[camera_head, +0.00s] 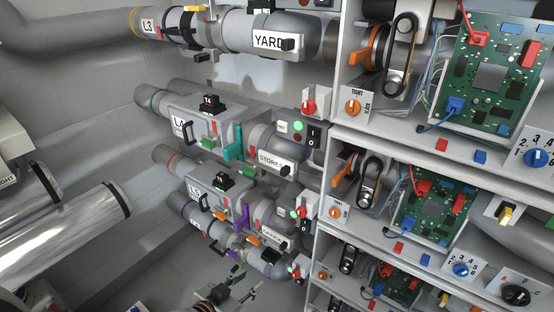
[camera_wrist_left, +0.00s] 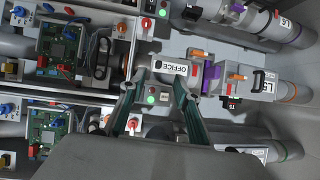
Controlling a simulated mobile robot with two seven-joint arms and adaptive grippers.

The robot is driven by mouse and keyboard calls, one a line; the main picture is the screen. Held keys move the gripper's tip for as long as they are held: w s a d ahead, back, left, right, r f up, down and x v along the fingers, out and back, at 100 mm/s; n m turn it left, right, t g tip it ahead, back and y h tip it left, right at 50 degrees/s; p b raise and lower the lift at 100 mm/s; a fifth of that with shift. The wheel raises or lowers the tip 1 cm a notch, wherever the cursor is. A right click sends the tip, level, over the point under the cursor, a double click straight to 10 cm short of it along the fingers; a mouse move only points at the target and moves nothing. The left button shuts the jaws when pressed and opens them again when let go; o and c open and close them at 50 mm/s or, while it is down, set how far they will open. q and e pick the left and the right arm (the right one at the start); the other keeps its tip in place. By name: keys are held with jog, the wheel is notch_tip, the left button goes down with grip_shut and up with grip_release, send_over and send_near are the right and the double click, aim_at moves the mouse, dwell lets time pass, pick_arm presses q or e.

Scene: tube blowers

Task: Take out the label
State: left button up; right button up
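My left gripper (camera_wrist_left: 160,76) shows in the left wrist view with its two fingers apart and nothing held between them. A white label reading OFFICE (camera_wrist_left: 174,68) sits on a pipe near the fingertips; I cannot tell if they touch it. Other white labels there read YARD (camera_head: 269,41) and STORES (camera_head: 275,162). A lower label (camera_head: 274,235) is too small to read surely. My right gripper is not in view.
Shelves with green circuit boards (camera_head: 490,70) and knobs stand at the right. Pipe units marked L3 (camera_head: 148,26) and others below carry handles and clamps. A purple clamp (camera_wrist_left: 211,79) sits beside the OFFICE label. A switch box with a green light (camera_wrist_left: 151,99) is close to the fingers.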

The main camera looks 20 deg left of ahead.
pick_arm(q)
jog(key=w+r+p, duration=0.1)
jog(key=w+r, duration=0.3)
jog(key=r, duration=0.3)
jog(key=w+r+p, duration=0.2)
jog(key=w+r, duration=0.2)
jog(key=r, duration=0.4)
jog(key=t+h+p, duration=0.1)
jog(key=h+p, duration=0.1)
send_near(282, 172)
jog(key=w, duration=0.1)
jog(key=x, duration=0.8)
jog(key=shift+d+f, duration=0.2)
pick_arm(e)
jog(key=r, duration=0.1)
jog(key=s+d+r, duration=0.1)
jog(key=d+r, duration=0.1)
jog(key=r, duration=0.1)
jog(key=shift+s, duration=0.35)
pick_arm(q)
jog(key=shift+s, duration=0.1)
grip_shut()
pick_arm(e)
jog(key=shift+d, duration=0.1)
